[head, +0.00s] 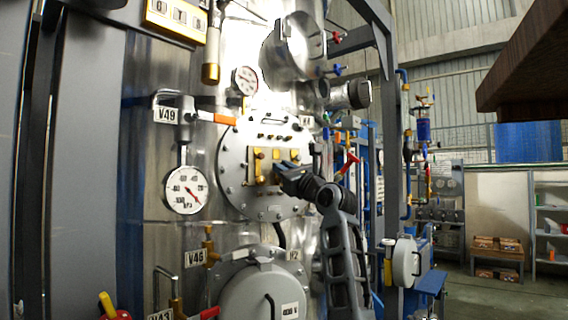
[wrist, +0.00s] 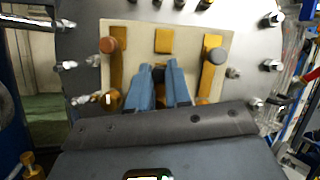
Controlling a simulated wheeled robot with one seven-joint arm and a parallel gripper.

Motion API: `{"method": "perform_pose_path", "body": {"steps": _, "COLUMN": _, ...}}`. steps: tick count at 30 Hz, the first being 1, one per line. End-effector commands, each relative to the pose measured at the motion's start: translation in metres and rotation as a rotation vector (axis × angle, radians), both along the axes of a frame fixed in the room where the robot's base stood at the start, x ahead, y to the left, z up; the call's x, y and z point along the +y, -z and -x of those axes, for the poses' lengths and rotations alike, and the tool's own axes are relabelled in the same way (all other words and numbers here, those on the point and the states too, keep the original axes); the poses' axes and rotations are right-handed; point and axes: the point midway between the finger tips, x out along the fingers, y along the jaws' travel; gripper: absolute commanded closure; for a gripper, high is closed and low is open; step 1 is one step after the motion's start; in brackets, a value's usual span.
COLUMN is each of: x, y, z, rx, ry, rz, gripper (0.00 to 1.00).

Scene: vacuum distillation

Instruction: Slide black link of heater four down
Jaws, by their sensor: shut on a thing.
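A round grey bolted flange (head: 232,165) on the steel column carries a cream panel (wrist: 135,55) with brass strips. In the head view my gripper (head: 279,172) reaches the panel from the right.
A pressure gauge (head: 185,190) and a valve labelled V49 (head: 166,115) are left of the flange. A domed grey cover (head: 262,292) sticks out below it. Bolts ring the flange, and a red-handled valve (head: 350,161) is close to my arm. Open floor lies at the right.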

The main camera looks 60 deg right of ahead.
Motion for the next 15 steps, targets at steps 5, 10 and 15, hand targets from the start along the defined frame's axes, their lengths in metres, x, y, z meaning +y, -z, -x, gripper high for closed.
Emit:
{"method": "perform_pose_path", "body": {"steps": 5, "x": -0.0005, "y": 0.0050, "z": -0.0003, "rx": 0.006, "ry": -0.001, "rz": -0.004, "gripper": 1.00}}
{"method": "perform_pose_path", "body": {"steps": 10, "x": -0.0007, "y": 0.0059, "z": -0.0005, "rx": 0.007, "ry": -0.001, "rz": -0.005, "gripper": 0.73}}
{"method": "perform_pose_path", "body": {"steps": 15, "x": -0.0006, "y": 0.0046, "z": -0.0003, "rx": 0.006, "ry": 0.000, "rz": -0.004, "gripper": 0.57}}
